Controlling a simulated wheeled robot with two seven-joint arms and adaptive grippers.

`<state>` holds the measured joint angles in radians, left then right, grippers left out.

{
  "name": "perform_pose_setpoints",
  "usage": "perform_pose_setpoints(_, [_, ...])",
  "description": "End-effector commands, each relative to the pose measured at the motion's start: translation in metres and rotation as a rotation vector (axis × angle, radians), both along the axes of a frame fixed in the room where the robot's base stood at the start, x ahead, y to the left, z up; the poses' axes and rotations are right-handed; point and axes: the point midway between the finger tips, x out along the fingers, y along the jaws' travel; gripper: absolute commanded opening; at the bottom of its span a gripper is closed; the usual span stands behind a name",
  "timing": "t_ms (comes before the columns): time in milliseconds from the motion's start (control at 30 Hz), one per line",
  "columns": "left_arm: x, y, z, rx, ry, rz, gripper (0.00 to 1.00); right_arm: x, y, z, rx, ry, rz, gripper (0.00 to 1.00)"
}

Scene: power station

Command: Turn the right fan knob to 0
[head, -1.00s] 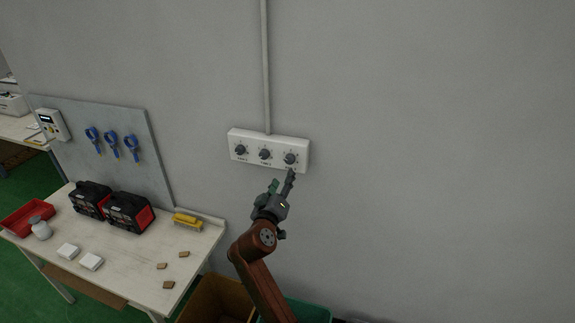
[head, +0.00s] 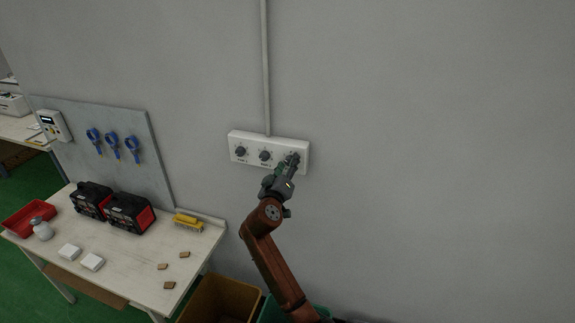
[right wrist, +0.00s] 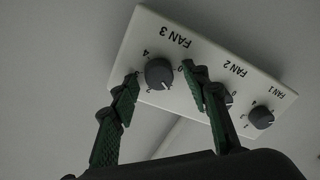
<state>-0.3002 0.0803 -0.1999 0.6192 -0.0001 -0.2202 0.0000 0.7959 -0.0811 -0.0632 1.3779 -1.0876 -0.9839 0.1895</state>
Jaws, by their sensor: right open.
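The white fan panel (head: 238,136) is on the grey wall, with three dark round knobs in a row. The right knob, labelled FAN 3, shows in the right wrist view (right wrist: 159,73); in the head view my gripper largely covers it. My right gripper (head: 291,158) is at the panel's right end. In the right wrist view my right gripper (right wrist: 162,76) is open, with one green finger on each side of the FAN 3 knob. I see a gap on the left; contact on the right is unclear. The knob's pointer direction is too small to tell. My left gripper is not in view.
The FAN 2 knob (head: 265,155) is close to my gripper, and one finger partly hides it in the wrist view. The FAN 1 knob (head: 241,151) is farther left. A workbench (head: 130,262) stands lower left, with a brown bin (head: 222,300) beside it.

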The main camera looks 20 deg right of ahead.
Motion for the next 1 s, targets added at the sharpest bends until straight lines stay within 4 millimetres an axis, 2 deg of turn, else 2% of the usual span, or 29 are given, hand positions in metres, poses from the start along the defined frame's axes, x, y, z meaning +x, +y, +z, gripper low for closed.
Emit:
perform_pose_setpoints(67, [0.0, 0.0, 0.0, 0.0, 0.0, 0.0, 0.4, 0.0, 0.0, 0.0, 0.0, 0.0, 0.0, 0.39])
perform_pose_setpoints(600, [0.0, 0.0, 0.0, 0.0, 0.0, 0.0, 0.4, 0.0, 0.0, 0.0, -0.001, 0.001, 0.001, 0.02])
perform_pose_setpoints(1000, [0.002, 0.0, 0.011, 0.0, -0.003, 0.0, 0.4, 0.0, 0.0, 0.002, -0.061, 0.043, 0.001, 0.01])
